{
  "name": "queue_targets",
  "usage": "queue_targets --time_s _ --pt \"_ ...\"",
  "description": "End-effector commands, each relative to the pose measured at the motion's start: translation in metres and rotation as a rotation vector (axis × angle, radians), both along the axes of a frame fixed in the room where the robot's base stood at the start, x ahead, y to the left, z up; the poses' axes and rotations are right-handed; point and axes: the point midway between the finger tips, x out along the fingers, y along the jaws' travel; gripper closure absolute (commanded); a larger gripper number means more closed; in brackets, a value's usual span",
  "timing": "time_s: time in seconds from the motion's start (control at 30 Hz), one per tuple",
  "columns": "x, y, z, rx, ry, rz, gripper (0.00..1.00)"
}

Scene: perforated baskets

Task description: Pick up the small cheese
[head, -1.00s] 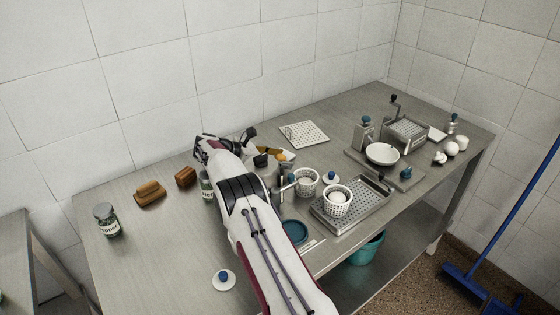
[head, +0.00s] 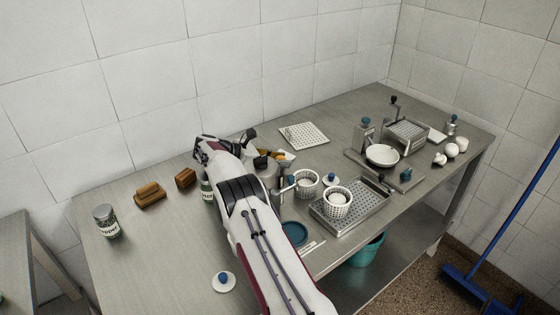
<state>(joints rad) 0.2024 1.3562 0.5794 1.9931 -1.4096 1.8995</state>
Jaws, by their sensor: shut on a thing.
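My gripper (head: 250,136) shows only in part, as dark pieces beyond my wrist at the back of the steel table. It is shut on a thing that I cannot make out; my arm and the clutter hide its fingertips. Yellow-orange pieces (head: 284,156) lie close to its right, partly hidden. I cannot tell whether one of them is the small cheese. Two white perforated baskets stand to the right of my arm, one behind (head: 307,182) and one in front (head: 338,204). Both seem to have something white inside.
The front basket stands on a perforated steel tray (head: 371,201). A white perforated board (head: 304,135) lies at the back. Brown blocks (head: 149,194) and a labelled jar (head: 106,220) are at the left. White round things (head: 452,150) lie at the far right. The front left of the table is mostly clear.

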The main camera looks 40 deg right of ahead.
Motion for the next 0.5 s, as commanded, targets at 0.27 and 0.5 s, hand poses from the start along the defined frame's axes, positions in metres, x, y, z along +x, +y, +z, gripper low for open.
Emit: queue_targets --time_s 0.27,0.5 --pt "0.0 0.0 0.016 0.0 -0.002 -0.001 0.94" --pt "0.001 0.0 0.049 -0.001 -0.004 0.0 0.94"
